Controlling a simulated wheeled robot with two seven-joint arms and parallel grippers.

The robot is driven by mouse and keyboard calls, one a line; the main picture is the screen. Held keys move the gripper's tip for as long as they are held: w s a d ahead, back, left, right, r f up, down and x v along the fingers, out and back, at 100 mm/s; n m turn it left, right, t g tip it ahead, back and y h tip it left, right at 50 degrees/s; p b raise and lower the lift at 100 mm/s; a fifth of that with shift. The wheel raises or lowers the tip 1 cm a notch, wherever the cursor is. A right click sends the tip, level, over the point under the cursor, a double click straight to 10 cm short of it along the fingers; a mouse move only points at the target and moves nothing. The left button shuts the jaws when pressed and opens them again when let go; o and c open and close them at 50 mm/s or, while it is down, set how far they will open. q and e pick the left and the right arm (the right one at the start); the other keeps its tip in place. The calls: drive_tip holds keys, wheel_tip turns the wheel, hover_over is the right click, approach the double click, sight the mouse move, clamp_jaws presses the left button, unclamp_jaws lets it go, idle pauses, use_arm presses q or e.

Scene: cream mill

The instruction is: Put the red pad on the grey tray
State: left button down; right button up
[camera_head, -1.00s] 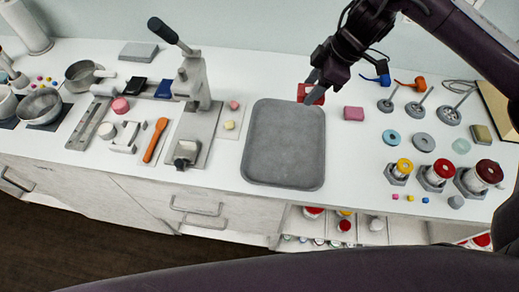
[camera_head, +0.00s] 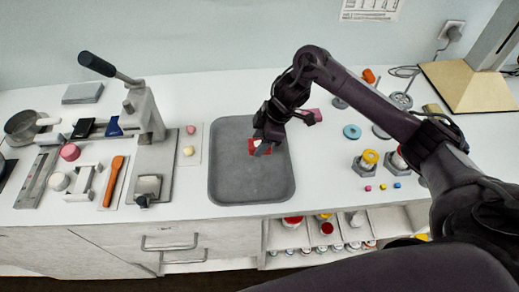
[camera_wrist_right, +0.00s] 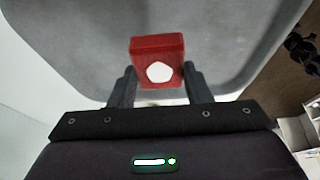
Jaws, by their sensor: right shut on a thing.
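The red pad (camera_head: 252,147) is over the upper middle of the grey tray (camera_head: 235,185) in the head view. My right gripper (camera_head: 262,143) is shut on it. In the right wrist view the red pad (camera_wrist_right: 158,45), with a white patch on its face, sits between the two dark fingers, and the grey tray (camera_wrist_right: 230,40) fills the background. I cannot tell whether the pad touches the tray. My left gripper does not show.
A pink block (camera_head: 314,113), a teal ring (camera_head: 352,131) and small jars (camera_head: 368,160) are to the right. The rest of the tray looks empty.

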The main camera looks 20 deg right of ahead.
wheel_tip(320, 180, down, 3)
drive_tip(key=shift+f, duration=0.55)
drive_tip(key=o, duration=1)
drive_tip(key=shift+c, duration=0.2)
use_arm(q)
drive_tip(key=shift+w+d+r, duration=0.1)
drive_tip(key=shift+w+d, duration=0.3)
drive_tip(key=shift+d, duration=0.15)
use_arm(e)
drive_tip(key=shift+r, duration=0.1)
drive_tip(key=shift+r, duration=0.25)
use_arm(q)
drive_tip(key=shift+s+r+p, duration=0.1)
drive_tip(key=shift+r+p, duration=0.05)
drive_tip(key=shift+p, duration=0.15)
use_arm(e)
drive_tip(key=v, duration=1.1)
drive_tip(key=shift+d+r, duration=0.25)
drive_tip(key=shift+r, duration=0.05)
